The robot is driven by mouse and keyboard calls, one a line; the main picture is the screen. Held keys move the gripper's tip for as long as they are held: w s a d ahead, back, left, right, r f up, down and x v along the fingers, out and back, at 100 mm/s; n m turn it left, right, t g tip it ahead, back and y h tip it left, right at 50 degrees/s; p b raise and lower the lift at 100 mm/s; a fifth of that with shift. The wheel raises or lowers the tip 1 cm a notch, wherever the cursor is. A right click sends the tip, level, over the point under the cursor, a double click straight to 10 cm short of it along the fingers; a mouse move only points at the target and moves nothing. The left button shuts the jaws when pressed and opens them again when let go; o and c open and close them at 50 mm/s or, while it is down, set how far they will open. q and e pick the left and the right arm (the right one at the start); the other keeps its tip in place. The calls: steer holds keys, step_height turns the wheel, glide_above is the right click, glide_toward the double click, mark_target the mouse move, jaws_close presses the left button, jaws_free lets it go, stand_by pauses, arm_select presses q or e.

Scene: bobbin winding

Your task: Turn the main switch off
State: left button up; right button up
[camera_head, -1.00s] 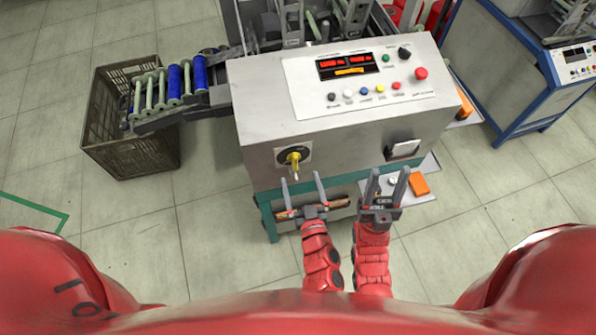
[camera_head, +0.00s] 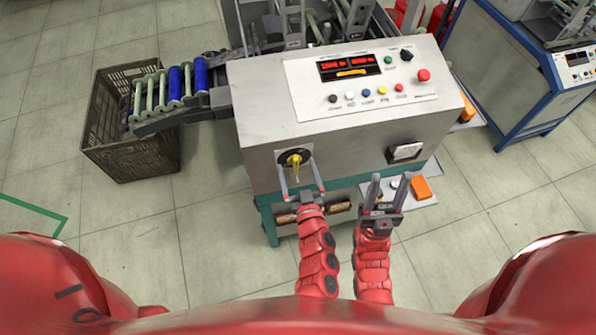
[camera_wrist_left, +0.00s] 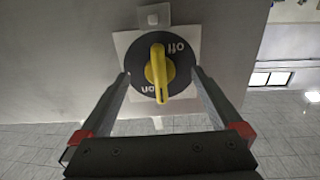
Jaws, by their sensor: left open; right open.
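The main switch (camera_head: 295,158) is a yellow knob on a black round plate on the front of the grey machine. In the left wrist view the yellow knob (camera_wrist_left: 157,72) stands about upright, and its plate carries the words OFF near the top and ON near the bottom. My left gripper (camera_head: 301,176) is open, with its fingers on either side of the switch; in the wrist view the fingertips (camera_wrist_left: 160,75) flank the plate. I cannot tell if they touch anything. My right gripper (camera_head: 386,190) is open and empty, below the front panel to the right.
The machine's top panel (camera_head: 350,75) has red displays and several coloured buttons. An orange box (camera_head: 421,188) lies on a small shelf. A dark crate (camera_head: 125,155) stands on the floor at left.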

arm_select(q)
steer(key=shift+x, duration=0.75)
jaws_close()
stand_by(0.4)
